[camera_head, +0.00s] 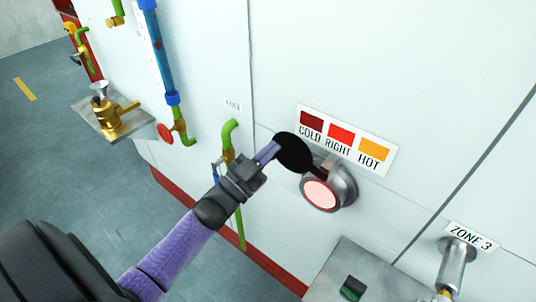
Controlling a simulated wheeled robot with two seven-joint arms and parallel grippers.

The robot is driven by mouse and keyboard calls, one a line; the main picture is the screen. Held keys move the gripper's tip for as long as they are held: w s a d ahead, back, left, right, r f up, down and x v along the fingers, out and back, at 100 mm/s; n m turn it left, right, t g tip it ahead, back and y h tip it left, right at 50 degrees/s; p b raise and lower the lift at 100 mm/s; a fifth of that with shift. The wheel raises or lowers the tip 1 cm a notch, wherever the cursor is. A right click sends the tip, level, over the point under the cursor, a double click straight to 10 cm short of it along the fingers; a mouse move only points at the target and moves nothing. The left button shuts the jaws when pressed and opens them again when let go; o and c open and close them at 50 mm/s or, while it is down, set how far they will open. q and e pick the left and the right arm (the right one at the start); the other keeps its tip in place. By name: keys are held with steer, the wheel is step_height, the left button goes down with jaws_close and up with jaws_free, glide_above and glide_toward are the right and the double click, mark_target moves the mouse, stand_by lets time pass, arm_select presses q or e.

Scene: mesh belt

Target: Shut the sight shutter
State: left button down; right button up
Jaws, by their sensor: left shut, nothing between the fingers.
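The sight shutter (294,153) is a black round plate on the pale wall panel. It sits up and to the left of the round sight port (321,193), which has a metal rim and a glowing pinkish face. The face is largely uncovered. My left gripper (269,152) is shut and empty, with its fingertips at the left edge of the shutter. I cannot tell whether they touch it. My right gripper is not in view.
A colour label (346,141) reading COLD, RIGHT, HOT is above the port. Green pipework (228,138) runs close behind my left gripper. A brass fitting on a shelf (112,118) is at left. A grey box (355,270) and a Zone 3 pipe fitting (456,265) stand at lower right.

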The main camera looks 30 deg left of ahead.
arm_select(q)
steer(key=shift+a+f, duration=0.15)
steer(key=shift+f, duration=0.35)
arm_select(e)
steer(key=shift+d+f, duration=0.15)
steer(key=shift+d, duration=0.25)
arm_select(q)
steer(key=shift+f, duration=0.1)
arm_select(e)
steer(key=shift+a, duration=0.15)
